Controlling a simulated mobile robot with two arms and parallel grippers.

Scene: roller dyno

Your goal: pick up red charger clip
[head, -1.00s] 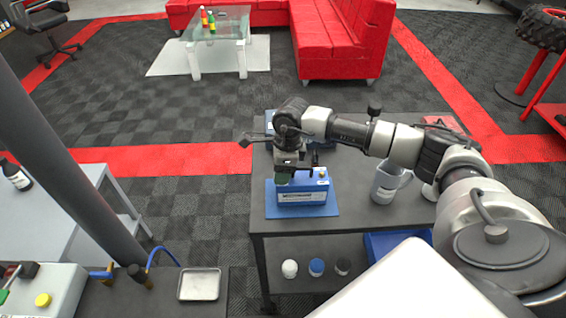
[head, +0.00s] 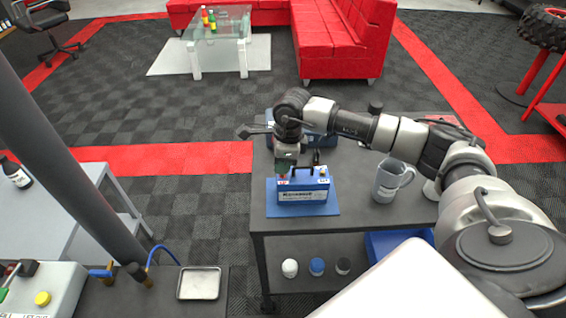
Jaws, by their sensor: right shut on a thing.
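A blue battery-like box (head: 303,193) with a dark handle and a white label stands on a blue mat (head: 328,210) on the dark cart top. My right gripper (head: 284,172) is just above the left end of the box, pointing down and shut. A small reddish spot (head: 283,182) shows right under its fingertips. The red charger clip is mostly hidden at the jaws, and its outline is too small to make out. My left gripper is out of view.
A grey mug (head: 386,182) stands on the cart to the right. Another blue box (head: 318,142) is behind my right wrist. The lower shelf holds white, blue and black caps (head: 316,267). A metal tray (head: 199,283) lies at lower left.

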